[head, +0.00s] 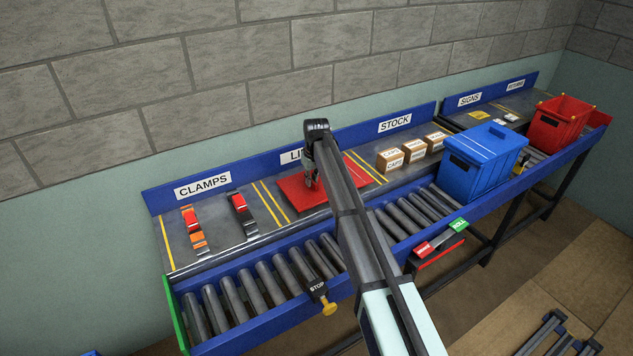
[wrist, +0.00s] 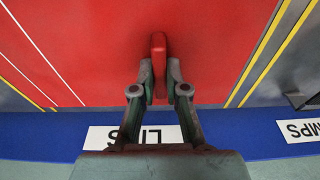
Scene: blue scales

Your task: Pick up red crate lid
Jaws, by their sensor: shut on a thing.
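The red crate lid (head: 296,192) is at the LIDS section of the shelf in the head view, partly hidden behind my arm. In the wrist view the flat red lid (wrist: 80,35) fills much of the picture, with thin white lines at its left. A red upright handle (wrist: 158,48) stands on it. My gripper (wrist: 159,80) has one finger on each side of this handle and is shut on it. In the head view my gripper (head: 311,180) is over the lid. I cannot tell whether the lid is clear of the shelf.
Two clamps (head: 193,229) (head: 242,215) lie left of the lid. Cardboard boxes (head: 414,151) stand to its right under the STOCK sign. A blue crate (head: 484,163) and a red crate (head: 558,124) stand further right. A roller conveyor (head: 262,285) runs along the front.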

